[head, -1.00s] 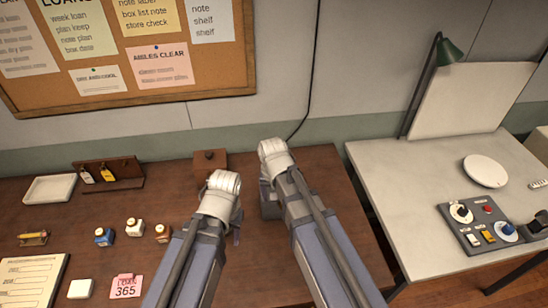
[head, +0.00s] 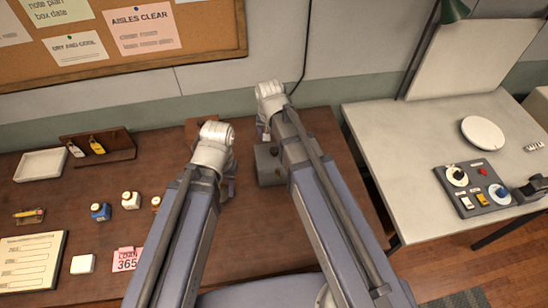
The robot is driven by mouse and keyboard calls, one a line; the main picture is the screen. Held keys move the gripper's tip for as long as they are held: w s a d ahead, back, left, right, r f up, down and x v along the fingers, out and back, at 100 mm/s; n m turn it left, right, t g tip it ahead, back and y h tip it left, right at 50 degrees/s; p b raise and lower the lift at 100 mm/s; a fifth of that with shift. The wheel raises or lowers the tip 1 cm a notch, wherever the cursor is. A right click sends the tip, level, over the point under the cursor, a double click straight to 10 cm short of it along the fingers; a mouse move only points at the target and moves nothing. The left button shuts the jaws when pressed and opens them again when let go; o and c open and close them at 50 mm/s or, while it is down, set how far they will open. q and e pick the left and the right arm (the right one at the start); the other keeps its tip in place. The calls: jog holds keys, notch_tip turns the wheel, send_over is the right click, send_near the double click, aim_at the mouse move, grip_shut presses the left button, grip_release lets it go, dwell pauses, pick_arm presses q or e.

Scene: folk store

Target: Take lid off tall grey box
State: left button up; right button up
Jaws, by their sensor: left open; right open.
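A grey box (head: 267,166) with a small dark knob on top stands on the brown table (head: 250,235). My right forearm hides its right side. My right gripper (head: 264,130) is open, beyond the box as seen from here, with its jaws mostly hidden by its own wrist. My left gripper (head: 228,188) is open and points down, to the left of the grey box and apart from it in the picture. I cannot tell how high either gripper is above the table. I see nothing held in either gripper.
A brown box (head: 196,128) stands behind my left wrist. A light table (head: 415,205) with a control panel (head: 475,190) stands on the right.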

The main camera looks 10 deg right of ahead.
aim_at(274, 150)
jog(key=shift+s+f+b, duration=0.15)
jog(key=shift+f+b, duration=0.4)
jog(key=f+b, duration=0.4)
jog(key=shift+d+f, duration=0.1)
jog(key=shift+d, duration=0.15)
grip_shut()
